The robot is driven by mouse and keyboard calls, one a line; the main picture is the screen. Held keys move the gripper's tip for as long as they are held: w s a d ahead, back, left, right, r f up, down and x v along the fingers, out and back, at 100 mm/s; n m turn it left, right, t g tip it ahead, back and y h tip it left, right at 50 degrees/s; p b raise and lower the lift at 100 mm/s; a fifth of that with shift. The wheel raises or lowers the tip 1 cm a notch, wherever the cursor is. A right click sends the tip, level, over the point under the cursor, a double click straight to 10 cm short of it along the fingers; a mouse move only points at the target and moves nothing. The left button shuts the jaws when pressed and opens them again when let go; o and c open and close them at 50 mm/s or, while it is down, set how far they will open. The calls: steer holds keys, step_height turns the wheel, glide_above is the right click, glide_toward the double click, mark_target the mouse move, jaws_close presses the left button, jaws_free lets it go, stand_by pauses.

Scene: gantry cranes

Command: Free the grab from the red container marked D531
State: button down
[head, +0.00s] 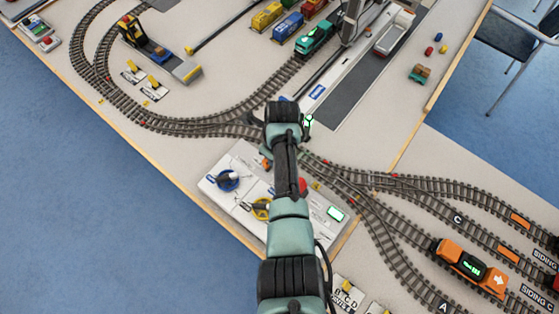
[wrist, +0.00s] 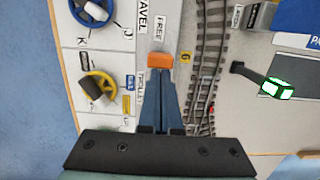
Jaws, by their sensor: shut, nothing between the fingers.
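My gripper (wrist: 161,70) is shut and empty, its narrow blue-grey fingers together over the control panel (wrist: 112,30). An orange block (wrist: 160,60) lies right at the fingertips, just below a label reading FREE (wrist: 161,27); whether they touch it I cannot tell. In the head view my own arm hides the fingers. A red container (head: 313,6) shows at the top edge, in line with yellow and blue ones; its marking is too small to read. The grey crane column (head: 350,22) stands beside it. I cannot make out the grab.
Rail track (wrist: 208,70) runs close right of my fingers. A green-lit device (wrist: 278,88) stands farther right. An orange locomotive (head: 470,268) is at lower right.

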steer(key=shift+w+a+g+h+b, duration=0.4)
steer(key=shift+a+h+b, duration=0.1)
steer(key=shift+h+b, duration=0.1)
steer(key=shift+s+d+r, duration=0.1)
steer(key=shift+r+p, duration=0.15)
steer(key=shift+p, duration=0.25)
steer(key=shift+r+p, duration=0.6)
steer(key=shift+p, duration=0.05)
